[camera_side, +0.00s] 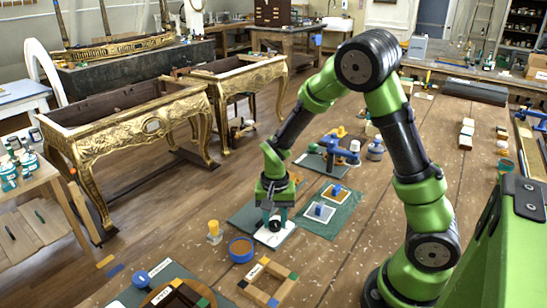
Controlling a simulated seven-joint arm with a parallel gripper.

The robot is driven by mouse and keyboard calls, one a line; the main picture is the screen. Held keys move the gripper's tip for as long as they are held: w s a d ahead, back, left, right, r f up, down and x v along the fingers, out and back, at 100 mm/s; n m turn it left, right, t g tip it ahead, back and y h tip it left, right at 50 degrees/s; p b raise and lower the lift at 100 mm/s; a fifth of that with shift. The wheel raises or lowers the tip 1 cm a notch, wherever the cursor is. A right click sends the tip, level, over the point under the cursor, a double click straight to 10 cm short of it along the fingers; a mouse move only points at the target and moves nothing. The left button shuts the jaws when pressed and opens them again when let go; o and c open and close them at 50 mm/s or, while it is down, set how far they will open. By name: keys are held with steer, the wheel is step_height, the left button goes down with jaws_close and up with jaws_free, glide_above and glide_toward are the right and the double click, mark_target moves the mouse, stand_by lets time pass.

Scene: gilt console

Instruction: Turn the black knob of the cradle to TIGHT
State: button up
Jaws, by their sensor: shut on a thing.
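My gripper (273,214) points down over a small white plate (262,238) near the middle of the bench. Its fingers are shut at a small black round part (275,225) on that plate, which looks like the black knob. The fingers hide much of it, and the rest of the cradle cannot be made out clearly. No TIGHT mark or pointer is legible at this size, so the knob's setting cannot be told. The plate lies on a dark green mat (243,216).
A blue bowl (241,250) and a yellow-topped jar (214,231) stand left of the plate. A square wooden frame (268,282) lies in front. Right are two cards with blue blocks (319,211) on green cloth. A blue clamp-like device (340,150) stands behind.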

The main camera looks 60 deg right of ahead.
mark_target(274, 221)
steer(key=shift+m, duration=0.5)
steer(key=o, duration=1)
steer(key=shift+o, duration=0.2)
step_height(274, 221, up, 17)
steer(key=s+a+r+n+t+y, duration=0.2)
steer(key=s+a+r+n+t, duration=0.3)
steer(key=s, duration=0.6)
steer(key=a+n+t, duration=0.2)
steer(key=n, duration=0.1)
steer(key=shift+s+a+r, duration=0.15)
steer(key=shift+r, duration=0.05)
